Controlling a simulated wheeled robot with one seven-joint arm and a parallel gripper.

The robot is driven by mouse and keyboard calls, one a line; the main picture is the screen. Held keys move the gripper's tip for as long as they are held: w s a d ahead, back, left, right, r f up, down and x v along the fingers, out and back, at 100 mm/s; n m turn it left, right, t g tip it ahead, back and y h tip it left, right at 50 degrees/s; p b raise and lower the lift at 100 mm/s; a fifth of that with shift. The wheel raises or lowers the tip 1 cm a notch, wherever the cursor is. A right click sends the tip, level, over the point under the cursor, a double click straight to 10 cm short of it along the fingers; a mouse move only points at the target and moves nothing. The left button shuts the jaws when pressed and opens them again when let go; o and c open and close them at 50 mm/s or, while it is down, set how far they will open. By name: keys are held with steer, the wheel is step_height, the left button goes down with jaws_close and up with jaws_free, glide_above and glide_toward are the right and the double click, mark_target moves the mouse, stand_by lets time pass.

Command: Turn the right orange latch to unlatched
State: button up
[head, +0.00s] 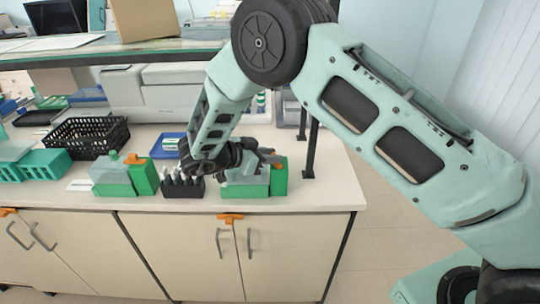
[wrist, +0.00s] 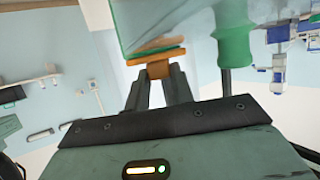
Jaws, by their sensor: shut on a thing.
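The right orange latch (head: 275,161) sits at the top of the right green-and-clear staining container (head: 279,180) on the counter. In the wrist view, an orange piece (wrist: 158,69) is between my fingertips, below the clear container body (wrist: 175,22). My gripper (head: 262,152) is at the upper part of the right container and is shut on this orange latch; its fingers also show in the wrist view (wrist: 159,80). The latch's exact turn angle cannot be told. The left container (head: 112,178) carries another orange latch (head: 134,159).
A black rack (head: 183,188) with several upright items stands between the containers, under my wrist. A black basket (head: 87,136) and teal racks (head: 43,163) are at left. A black post (head: 311,150) stands right of the right container. Cabinet doors carry an orange latch (head: 230,219).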

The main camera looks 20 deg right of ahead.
steer(key=shift+r, duration=0.1)
stand_by(0.5)
steer(key=o, duration=1)
steer(key=shift+a, duration=0.1)
steer(key=shift+a, duration=0.3)
steer(key=shift+b+v, duration=2.35)
steer(key=shift+v, duration=5.95)
steer(key=shift+w, duration=0.15)
